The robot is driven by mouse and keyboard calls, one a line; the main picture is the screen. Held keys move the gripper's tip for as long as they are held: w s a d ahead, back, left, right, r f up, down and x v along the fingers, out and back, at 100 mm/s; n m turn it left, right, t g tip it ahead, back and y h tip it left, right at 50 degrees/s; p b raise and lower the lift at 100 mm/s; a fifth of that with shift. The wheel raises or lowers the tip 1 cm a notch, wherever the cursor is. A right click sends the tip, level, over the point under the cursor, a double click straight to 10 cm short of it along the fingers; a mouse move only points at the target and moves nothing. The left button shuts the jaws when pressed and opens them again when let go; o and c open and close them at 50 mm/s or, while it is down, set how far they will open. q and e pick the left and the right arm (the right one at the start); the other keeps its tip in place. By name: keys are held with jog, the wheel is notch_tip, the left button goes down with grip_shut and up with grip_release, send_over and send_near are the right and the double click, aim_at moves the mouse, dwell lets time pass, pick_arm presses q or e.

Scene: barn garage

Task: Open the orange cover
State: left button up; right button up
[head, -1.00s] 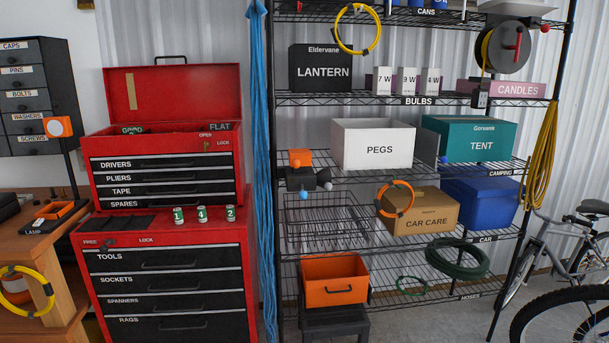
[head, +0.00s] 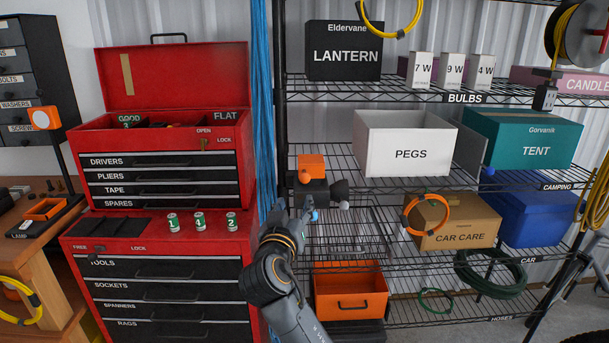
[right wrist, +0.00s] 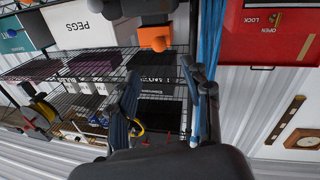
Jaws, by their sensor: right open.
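A small orange block-like cover (head: 311,163) with an orange knob below it sits on a dark grey device (head: 313,191) on the middle wire shelf, left of the PEGS box. It looks closed. The orange cover (right wrist: 153,38) also shows upside down near the top of the right wrist view. My right gripper (head: 293,212) is open and empty, in front of and below the dark device at its left side, apart from the cover. In the right wrist view its fingers (right wrist: 167,103) are spread. My left gripper is not in view.
A white PEGS box (head: 405,141) stands right of the device. A wire basket (head: 347,230) and orange bin (head: 350,292) are below. A blue hanging bundle (head: 263,120) and the red tool chest (head: 160,250) are on the left.

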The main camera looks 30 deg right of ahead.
aim_at(304, 180)
jog(key=p+x, duration=0.4)
jog(key=x, duration=0.9)
jog(key=shift+d+r, duration=0.1)
jog(key=shift+r, duration=0.05)
jog(key=shift+w+d, duration=0.35)
grip_shut()
